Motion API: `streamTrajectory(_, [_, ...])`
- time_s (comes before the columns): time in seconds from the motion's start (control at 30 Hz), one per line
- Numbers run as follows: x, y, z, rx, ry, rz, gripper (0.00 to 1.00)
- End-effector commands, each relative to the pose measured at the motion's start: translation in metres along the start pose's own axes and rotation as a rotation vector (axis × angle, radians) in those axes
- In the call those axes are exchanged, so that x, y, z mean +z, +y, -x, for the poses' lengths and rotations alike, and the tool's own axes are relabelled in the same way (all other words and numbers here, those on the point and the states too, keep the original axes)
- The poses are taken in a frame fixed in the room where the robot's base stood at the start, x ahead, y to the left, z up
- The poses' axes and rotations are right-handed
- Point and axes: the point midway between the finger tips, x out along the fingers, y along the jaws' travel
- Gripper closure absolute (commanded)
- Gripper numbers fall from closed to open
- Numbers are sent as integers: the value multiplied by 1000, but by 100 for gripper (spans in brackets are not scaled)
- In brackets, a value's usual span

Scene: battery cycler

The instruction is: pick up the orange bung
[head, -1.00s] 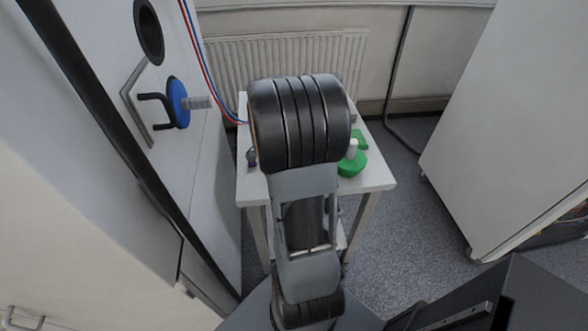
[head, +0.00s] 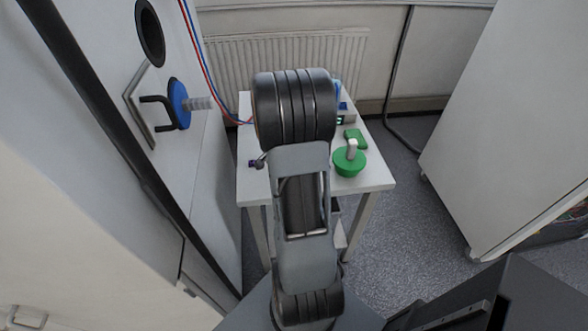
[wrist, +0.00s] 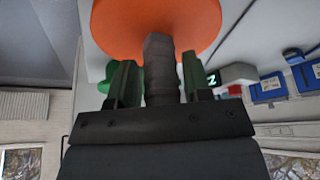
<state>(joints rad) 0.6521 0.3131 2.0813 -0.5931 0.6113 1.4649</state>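The orange bung (wrist: 158,22) shows in the wrist view as a wide orange disc at the top, with a grey grip stem (wrist: 159,68) running down toward my palm. My gripper (wrist: 161,75) has its green fingers on either side of this stem, with what look like thin gaps, so it seems open around it. The disc's far side is out of view, and I cannot tell what it rests on. In the head view the bung and my gripper are hidden behind my own arm.
A white table (head: 370,184) stands ahead. On it are a green bung (head: 348,163) with a pale stem, a green block (head: 355,138) and a small purple item (head: 256,163). A blue bung (head: 179,103) sits on the left panel. A white cabinet (head: 500,130) stands right.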

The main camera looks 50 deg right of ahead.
Motion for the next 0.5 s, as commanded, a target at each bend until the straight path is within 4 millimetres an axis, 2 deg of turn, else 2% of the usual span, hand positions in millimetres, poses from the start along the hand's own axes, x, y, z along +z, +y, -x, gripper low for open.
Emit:
streamTrajectory(0.07, [0,0,0,0,0,0,63])
streamTrajectory(0.43, [0,0,0,0,0,0,98])
streamTrajectory(0.5, [0,0,0,0,0,0,100])
